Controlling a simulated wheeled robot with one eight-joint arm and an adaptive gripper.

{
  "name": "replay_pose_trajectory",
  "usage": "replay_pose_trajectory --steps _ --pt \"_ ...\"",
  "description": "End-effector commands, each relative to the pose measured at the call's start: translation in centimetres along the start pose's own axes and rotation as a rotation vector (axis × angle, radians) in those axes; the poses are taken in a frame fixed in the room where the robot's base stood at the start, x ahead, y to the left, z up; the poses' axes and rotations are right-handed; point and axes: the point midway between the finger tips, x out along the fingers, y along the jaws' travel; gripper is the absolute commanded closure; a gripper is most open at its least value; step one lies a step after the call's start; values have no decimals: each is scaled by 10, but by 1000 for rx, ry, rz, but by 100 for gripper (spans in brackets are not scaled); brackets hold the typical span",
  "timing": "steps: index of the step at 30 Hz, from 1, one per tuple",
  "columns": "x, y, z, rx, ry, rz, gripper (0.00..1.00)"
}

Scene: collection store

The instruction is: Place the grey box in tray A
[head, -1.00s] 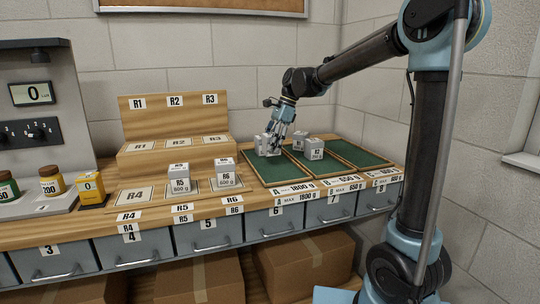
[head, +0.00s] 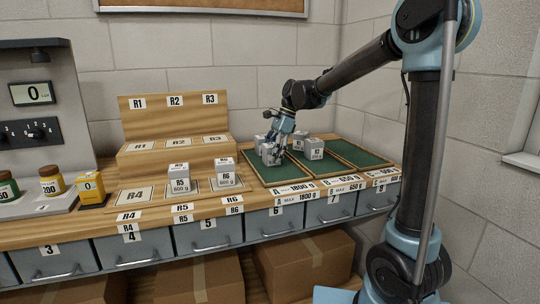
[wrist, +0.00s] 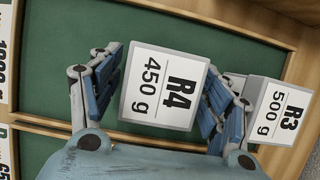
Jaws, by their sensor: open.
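A grey box labelled R4 450 g (wrist: 165,87) stands between the fingers of my gripper (wrist: 160,95) in the wrist view. Both fingers are open beside it; whether either touches it is unclear. In the head view my gripper (head: 275,153) is low over tray A (head: 262,175), at the left of the green-floored trays, and the R4 box (head: 268,156) is partly hidden by it. A second grey box, R3 500 g (wrist: 278,110), is just beyond the right finger in the wrist view and shows behind the gripper in the head view (head: 259,142).
Box R2 (head: 314,149) and another grey box (head: 299,141) stand in the middle tray. Boxes R5 (head: 179,178) and R6 (head: 226,173) stand on the wooden rack. The R4 spot (head: 135,195) is empty. A wooden divider (wrist: 150,141) runs beside the gripper.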

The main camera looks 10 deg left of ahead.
Motion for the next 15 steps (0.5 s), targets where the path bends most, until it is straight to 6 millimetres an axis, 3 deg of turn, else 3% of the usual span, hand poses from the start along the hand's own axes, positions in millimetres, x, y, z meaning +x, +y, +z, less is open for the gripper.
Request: replay_pose_trajectory --steps 8,15 --pt "-10 0 1 1 0 0 30" --pt "-51 0 0 1 0 0 30"
